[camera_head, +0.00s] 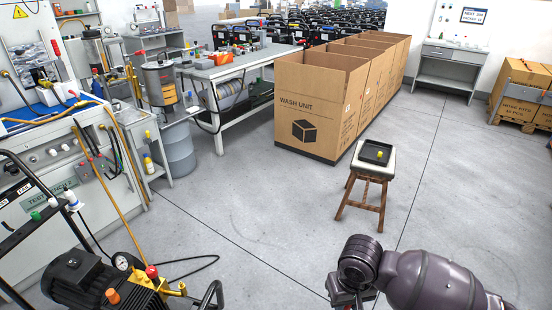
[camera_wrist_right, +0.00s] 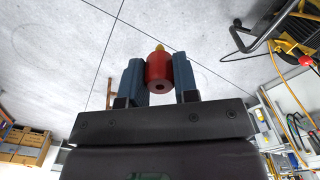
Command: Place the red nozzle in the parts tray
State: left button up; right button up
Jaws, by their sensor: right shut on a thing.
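My right gripper (camera_wrist_right: 159,80) is shut on the red nozzle (camera_wrist_right: 158,70), a short red cylinder with a yellow tip, held between its two blue fingers in the right wrist view. In the head view my right arm comes in at the bottom right and the wrist (camera_head: 358,265) shows, but the nozzle in the fingers is hidden. The black parts tray (camera_head: 363,160) sits on a wooden stool with a pale top, beyond my right arm. My left gripper is in neither view.
The wooden stool (camera_head: 366,189) stands on open grey floor. Large open cardboard boxes (camera_head: 311,110) stand behind it to the left. A pump machine (camera_head: 92,283) is at the bottom left, with a test bench (camera_head: 45,215) behind it. Floor between my arm and the stool is clear.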

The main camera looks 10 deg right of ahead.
aim_at(375, 154)
jog(key=i+l, duration=0.2)
jog(key=l, duration=0.15)
jog(key=i+l, duration=0.15)
jog(key=l, duration=0.2)
jog(key=i+l+z, duration=0.1)
jog(key=l, duration=0.3)
jog(key=i+l, duration=0.3)
jog(key=i+l+z, duration=0.1)
jog(key=i+l, duration=0.5)
jog(key=i, duration=0.15)
jog(key=i+l, duration=0.2)
jog(key=i, duration=0.25)
jog(key=i+l, duration=0.2)
jog(key=i, duration=0.2)
jog(key=i+l+z, duration=0.1)
jog(key=i, duration=0.35)
jog(key=i+l, duration=0.2)
jog(key=i, duration=0.25)
